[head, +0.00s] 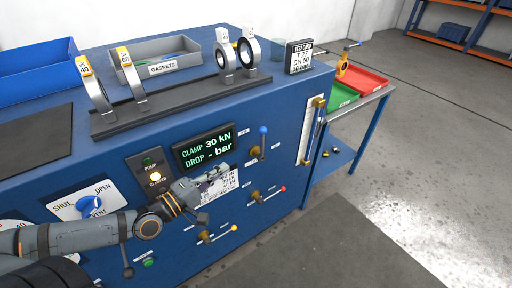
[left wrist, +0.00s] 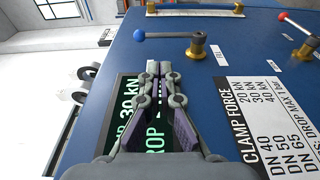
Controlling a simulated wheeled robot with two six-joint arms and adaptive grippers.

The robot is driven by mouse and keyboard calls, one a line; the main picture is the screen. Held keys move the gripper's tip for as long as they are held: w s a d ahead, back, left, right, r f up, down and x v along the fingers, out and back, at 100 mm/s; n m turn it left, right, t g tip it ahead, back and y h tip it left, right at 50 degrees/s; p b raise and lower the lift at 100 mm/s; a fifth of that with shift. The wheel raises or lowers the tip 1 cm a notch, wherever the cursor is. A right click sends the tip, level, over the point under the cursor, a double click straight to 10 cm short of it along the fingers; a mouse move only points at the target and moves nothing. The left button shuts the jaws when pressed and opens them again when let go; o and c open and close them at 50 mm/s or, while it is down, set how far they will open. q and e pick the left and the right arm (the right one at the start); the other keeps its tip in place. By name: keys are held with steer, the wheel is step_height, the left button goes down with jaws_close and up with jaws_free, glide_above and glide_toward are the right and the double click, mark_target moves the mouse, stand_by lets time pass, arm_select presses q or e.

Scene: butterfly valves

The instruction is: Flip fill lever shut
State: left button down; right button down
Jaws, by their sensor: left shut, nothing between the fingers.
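The fill lever (head: 263,140) stands on the front panel of the blue bench, right of the display. It has a blue ball end and a brass valve body, and it points up in the head view. In the left wrist view the fill lever (left wrist: 168,36) runs left from its brass body (left wrist: 197,46), beside a FILL label (left wrist: 219,55). My left gripper (head: 226,170) is shut and empty, in front of the display's lower edge. It is left of and below the fill lever, apart from it. Its closed fingers (left wrist: 163,72) point toward the lever side. My right gripper is out of view.
A red-ended lever (head: 268,193) and a yellow-ended lever (head: 220,234) sit lower on the panel. The display (head: 204,147) reads CLAMP 30 kN, DROP - bar. A white CLAMP FORCE plate (left wrist: 262,120) lies beside my fingers. Floor to the right is clear.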

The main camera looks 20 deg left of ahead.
arm_select(q)
glide_toward(262, 142)
steer(key=x, duration=0.6)
steer(key=shift+w+d+p, duration=0.15)
steer(key=shift+w+p, duration=0.2)
steer(key=shift+w, duration=0.05)
stand_by(0.4)
